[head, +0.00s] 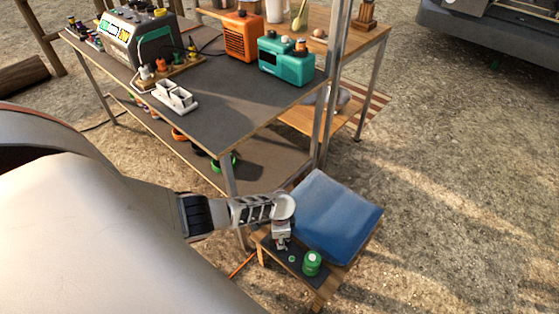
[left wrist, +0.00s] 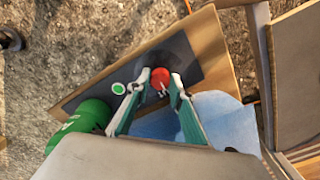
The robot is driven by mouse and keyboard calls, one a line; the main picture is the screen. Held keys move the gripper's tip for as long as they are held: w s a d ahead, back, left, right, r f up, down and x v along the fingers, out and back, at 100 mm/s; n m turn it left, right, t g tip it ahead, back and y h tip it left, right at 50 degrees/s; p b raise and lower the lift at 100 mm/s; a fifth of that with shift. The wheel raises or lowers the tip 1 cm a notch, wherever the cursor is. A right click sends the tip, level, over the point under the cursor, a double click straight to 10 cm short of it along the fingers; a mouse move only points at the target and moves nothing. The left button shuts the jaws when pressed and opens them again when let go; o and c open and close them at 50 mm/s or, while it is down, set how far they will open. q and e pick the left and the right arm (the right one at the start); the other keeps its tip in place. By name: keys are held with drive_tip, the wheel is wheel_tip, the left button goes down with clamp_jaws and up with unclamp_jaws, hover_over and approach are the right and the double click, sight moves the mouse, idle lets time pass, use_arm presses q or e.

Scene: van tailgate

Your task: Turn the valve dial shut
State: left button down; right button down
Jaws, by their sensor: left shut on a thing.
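A small red dial (left wrist: 160,76) shows in the left wrist view, over a dark mat on a low wooden stool (left wrist: 206,46). My left gripper (left wrist: 160,85) has its two fingertips on either side of the dial and is shut on it. In the head view my left gripper (head: 282,243) points down at the stool, and it hides the dial there. A small green round disc (left wrist: 118,88) lies on the mat beside the dial. My right gripper is in neither view.
A green canister (head: 311,263) stands at the stool's front, close to my gripper. A large blue item (head: 338,215) covers the stool's back. A metal-legged workbench (head: 240,110) with a teal box (head: 287,62) and an orange box (head: 243,38) stands behind. Bare ground is open at right.

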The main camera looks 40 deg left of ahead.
use_arm(q)
drive_tip(key=shift+s+d+f, duration=0.1)
drive_tip(key=shift+d, duration=0.05)
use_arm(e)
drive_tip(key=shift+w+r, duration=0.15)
use_arm(q)
drive_tip(key=c, duration=1.8)
unclamp_jaws()
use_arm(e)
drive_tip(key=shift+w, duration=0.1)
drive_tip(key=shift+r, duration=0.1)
use_arm(q)
drive_tip(key=shift+r, duration=0.7)
wheel_tip(320, 180, up, 11)
drive_tip(key=shift+f, duration=0.15)
